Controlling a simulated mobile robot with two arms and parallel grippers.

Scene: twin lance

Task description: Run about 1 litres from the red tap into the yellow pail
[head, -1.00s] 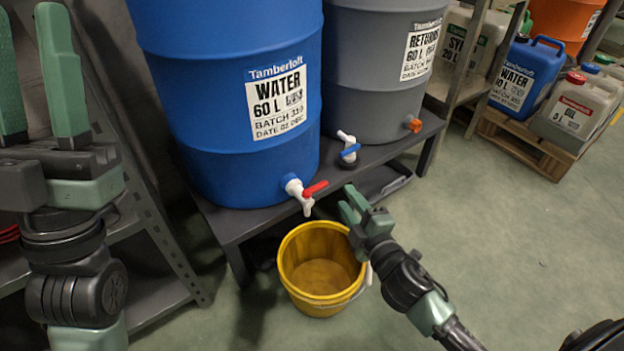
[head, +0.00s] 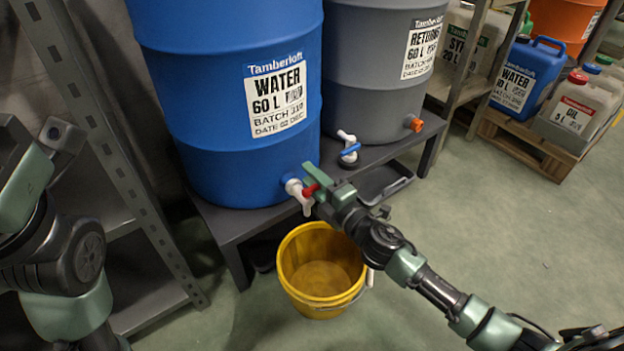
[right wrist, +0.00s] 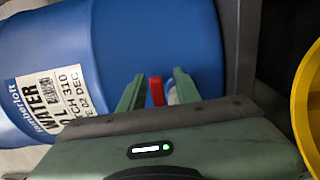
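The red tap (head: 311,188) has a white body low on the front of the blue water drum (head: 215,120). Its white spout points down. The yellow pail (head: 322,308) stands on the floor below and slightly right of the spout. I see no stream of water. My right gripper (head: 317,182) is at the tap. In the right wrist view its two green fingers stand apart on either side of the red lever (right wrist: 157,91), with gaps beside it. My left arm is at the left edge of the head view; its fingertips are not visible.
A grey drum (head: 365,80) with blue and orange taps stands beside the blue drum on a dark bench (head: 228,224). A metal shelf rack (head: 160,285) is at left. Jugs stand on a pallet (head: 530,150) at right. The floor at right is clear.

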